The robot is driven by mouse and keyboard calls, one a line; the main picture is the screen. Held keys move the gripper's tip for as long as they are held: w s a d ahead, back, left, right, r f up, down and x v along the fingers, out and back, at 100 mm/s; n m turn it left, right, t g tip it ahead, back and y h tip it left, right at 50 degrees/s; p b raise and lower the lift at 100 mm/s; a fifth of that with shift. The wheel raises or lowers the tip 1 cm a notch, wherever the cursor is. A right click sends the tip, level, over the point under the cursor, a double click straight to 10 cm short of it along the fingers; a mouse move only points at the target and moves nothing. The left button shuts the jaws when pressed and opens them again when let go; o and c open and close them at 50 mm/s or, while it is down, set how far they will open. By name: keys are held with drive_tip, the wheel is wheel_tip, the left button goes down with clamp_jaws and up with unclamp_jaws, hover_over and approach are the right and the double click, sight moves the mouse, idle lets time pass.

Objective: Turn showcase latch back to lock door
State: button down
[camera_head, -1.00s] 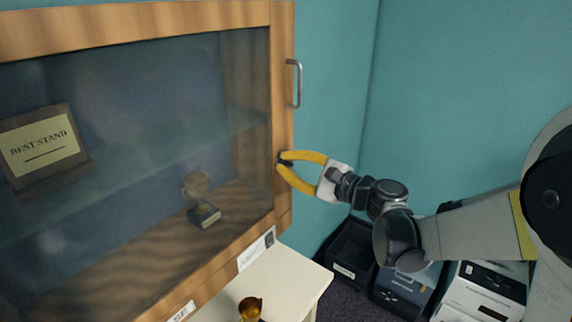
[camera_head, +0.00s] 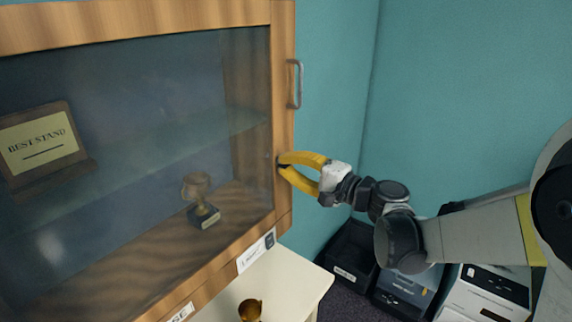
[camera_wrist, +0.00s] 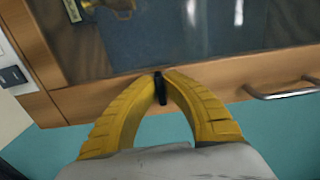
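The wooden showcase (camera_head: 284,60) has a glass door that looks closed, with a metal handle (camera_head: 295,84) on its right side. The dark latch (camera_wrist: 160,88) sits on the door frame in the wrist view, between the tips of my gripper (camera_wrist: 160,80). In the head view my gripper (camera_head: 281,161) reaches the right door frame below the handle. Its yellow fingers are bowed with their tips closed together on the small latch. The latch is mostly hidden by the fingertips in the head view.
Inside the showcase are a small trophy (camera_head: 203,205) and a "BEST STAND" plaque (camera_head: 40,145). Below stands a pale table (camera_head: 292,285) with an amber cup (camera_head: 250,309). Dark bins (camera_head: 352,252) and a white device (camera_head: 482,295) sit on the floor at right.

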idle(0.4)
drive_tip(key=c, duration=1.5)
unclamp_jaws()
drive_tip(key=shift+c, duration=0.2)
drive_tip(key=v, duration=1.2)
